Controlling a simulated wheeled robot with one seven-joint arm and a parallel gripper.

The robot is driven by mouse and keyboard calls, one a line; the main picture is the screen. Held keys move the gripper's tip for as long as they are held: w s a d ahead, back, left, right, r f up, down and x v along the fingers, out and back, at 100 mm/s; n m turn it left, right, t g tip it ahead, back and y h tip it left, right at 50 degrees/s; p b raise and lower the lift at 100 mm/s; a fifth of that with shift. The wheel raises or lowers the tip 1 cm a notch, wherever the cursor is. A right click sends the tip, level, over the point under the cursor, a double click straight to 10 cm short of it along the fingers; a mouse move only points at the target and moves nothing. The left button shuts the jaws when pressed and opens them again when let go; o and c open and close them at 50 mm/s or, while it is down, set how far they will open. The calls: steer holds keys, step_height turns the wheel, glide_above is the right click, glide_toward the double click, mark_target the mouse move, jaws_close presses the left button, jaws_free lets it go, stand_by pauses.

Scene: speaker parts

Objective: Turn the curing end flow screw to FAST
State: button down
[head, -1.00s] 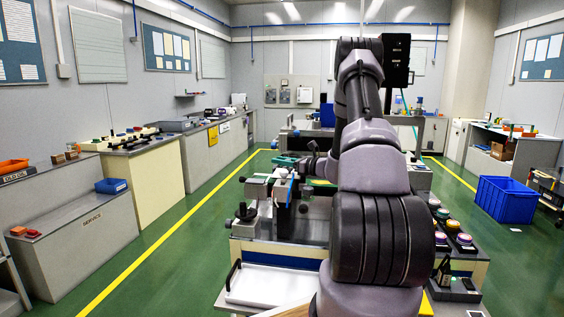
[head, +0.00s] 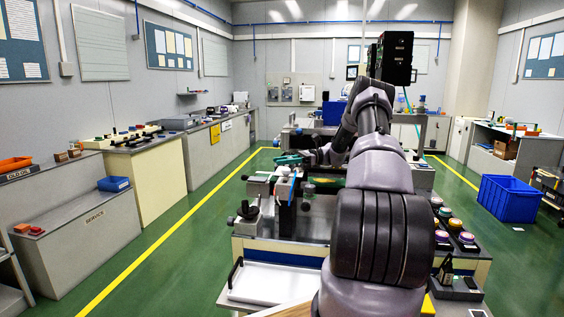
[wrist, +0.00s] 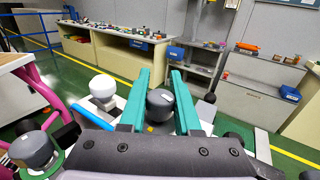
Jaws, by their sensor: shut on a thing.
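My gripper (wrist: 160,74) has two teal fingers in the wrist view, on either side of a dark grey round knob (wrist: 160,103). The fingers are shut on this knob; a small yellow mark shows below it. I cannot read any FAST label or tell which way the knob points. In the head view my gripper (head: 288,160) is small and teal above the machine bench, and the knob cannot be made out there. Another grey knob with a green ring (wrist: 32,150) stands at the lower left of the wrist view.
A white ball-topped part (wrist: 102,87) and a blue curved bar (wrist: 88,117) sit left of the fingers. A white tray (head: 265,283) lies at the bench front. Coloured buttons (head: 455,226) line its right side. A blue crate (head: 508,203) stands on the floor at right.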

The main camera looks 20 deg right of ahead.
steer(key=shift+s+n+g, duration=0.15)
steer(key=shift+n+g, duration=0.45)
steer(key=shift+g, duration=0.35)
steer(key=shift+s+n+g, duration=0.1)
steer(key=shift+n+g, duration=0.5)
steer(key=shift+g, duration=0.35)
steer(key=shift+r+g, duration=0.1)
steer(key=shift+g, duration=0.2)
steer(key=c, duration=0.6)
jaws_free()
steer(key=shift+s, duration=0.1)
steer(key=shift+d, duration=0.1)
steer(key=shift+w+d, duration=0.25)
steer(key=shift+d, duration=0.95)
steer(key=shift+w+d, duration=0.25)
steer(key=shift+d, duration=1)
steer(key=shift+w+d, duration=0.25)
steer(key=shift+d, duration=0.95)
